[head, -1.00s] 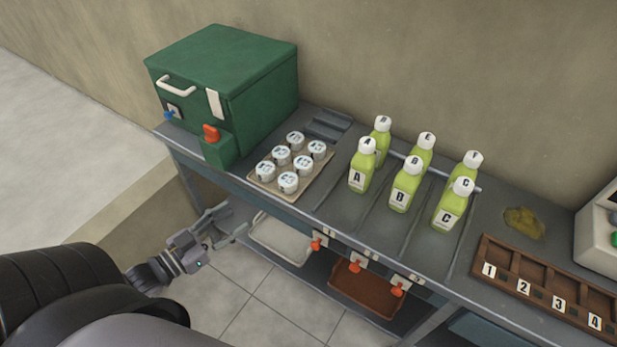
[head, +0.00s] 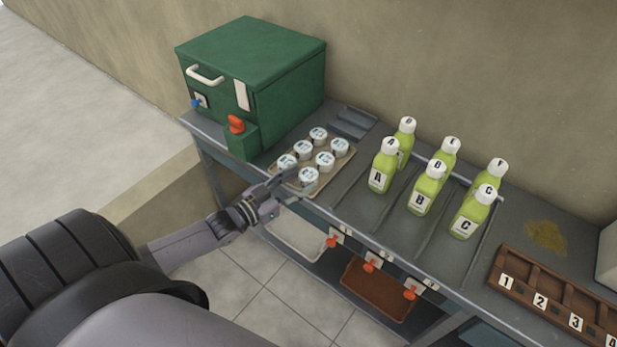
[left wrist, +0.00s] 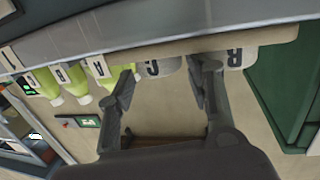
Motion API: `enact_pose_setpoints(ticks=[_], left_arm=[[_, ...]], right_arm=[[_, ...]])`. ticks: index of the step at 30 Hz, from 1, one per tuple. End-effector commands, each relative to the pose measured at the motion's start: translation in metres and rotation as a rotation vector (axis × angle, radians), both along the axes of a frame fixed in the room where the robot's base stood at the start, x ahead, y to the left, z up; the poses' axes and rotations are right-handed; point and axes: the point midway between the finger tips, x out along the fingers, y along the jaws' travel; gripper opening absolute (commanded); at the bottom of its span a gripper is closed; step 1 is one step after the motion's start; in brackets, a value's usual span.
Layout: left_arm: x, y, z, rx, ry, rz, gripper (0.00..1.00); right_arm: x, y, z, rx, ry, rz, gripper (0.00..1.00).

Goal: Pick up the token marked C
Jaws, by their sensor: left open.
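Several white round tokens stand in rows on a tan tray (head: 283,181) in the head view, in front of the green box; their marks are too small to read there. In the left wrist view the token marked C (left wrist: 153,67) shows between my fingers, nearer the left finger, with the token marked B (left wrist: 238,57) to its right. My left gripper (head: 290,187) is open and empty, by the bench's front edge at the near end of the tray. Whether it touches a token cannot be told. My right gripper is not in view.
The green box (head: 250,75) stands left of the tray. Several green bottles (head: 422,192) stand to its right. A numbered brown rack (head: 555,305) is farther right. Orange taps (head: 372,261) hang along the front edge, above a lower shelf with a brown tray (head: 375,290).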

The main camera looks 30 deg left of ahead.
Motion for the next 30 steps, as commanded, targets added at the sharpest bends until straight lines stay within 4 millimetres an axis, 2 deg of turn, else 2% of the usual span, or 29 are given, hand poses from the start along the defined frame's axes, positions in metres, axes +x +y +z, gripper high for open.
enact_pose_setpoints(ticks=[4, 13, 27, 30], left_arm=[[0.019, -0.005, -0.001, 0.0, -0.001, 0.001, 0.48], [0.023, -0.007, -0.002, -0.001, 0.001, 0.0, 0.48], [0.023, -0.006, -0.002, 0.0, 0.001, 0.0, 0.17], [0.023, -0.006, -0.001, 0.0, 0.001, 0.0, 0.15]], right_arm=[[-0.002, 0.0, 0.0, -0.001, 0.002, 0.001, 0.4], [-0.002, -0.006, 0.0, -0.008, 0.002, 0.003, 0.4], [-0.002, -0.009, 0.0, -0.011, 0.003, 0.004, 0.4], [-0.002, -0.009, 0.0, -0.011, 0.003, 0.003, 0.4]])
